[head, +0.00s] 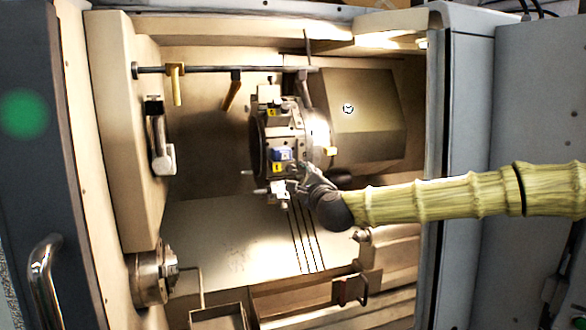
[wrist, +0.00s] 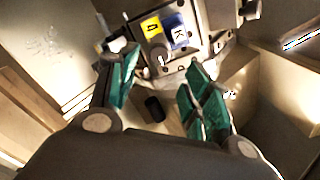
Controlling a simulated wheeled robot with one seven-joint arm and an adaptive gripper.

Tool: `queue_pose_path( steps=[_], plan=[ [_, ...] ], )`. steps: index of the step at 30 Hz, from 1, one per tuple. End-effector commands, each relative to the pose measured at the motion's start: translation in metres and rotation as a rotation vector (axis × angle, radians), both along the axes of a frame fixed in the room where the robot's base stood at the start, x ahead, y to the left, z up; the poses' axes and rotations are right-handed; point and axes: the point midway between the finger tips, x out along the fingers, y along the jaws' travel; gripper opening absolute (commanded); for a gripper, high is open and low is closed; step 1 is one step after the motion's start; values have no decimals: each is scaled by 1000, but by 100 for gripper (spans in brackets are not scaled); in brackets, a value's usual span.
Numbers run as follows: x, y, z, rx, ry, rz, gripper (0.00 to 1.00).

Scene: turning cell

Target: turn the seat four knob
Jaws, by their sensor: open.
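The tool turret (head: 262,135) stands in the middle of the machine in the head view. Its lower seat carries a yellow label (head: 278,168) and a blue label (head: 281,154). In the wrist view the yellow label (wrist: 151,26) appears to read 4, beside the blue label (wrist: 179,33). A small grey round part, seemingly the knob (wrist: 161,59), shows below the labels. My gripper (head: 293,181) is at the turret's lower seat. In the wrist view my gripper (wrist: 160,62) is open, its teal fingers apart on either side of the knob. Contact cannot be told.
A chuck (head: 150,278) is at lower left. A rail (head: 210,69) with hanging yellow handles runs above. The door frame (head: 437,180) is close to my arm. Open room lies below the turret.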

Motion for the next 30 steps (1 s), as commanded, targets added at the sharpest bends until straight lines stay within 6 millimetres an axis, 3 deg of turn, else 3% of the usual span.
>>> queue_pose_path(
  steps=[6, 12, 26, 27, 30],
  plan=[
    [35, 11, 3, 0, 1, 0, 49],
    [58, 19, 2, -1, 0, -1, 49],
    [68, 22, -1, -1, 0, 1, 49],
    [68, 22, -1, -1, 0, 1, 47],
    [68, 22, -1, -1, 1, 0, 29]
  ],
)
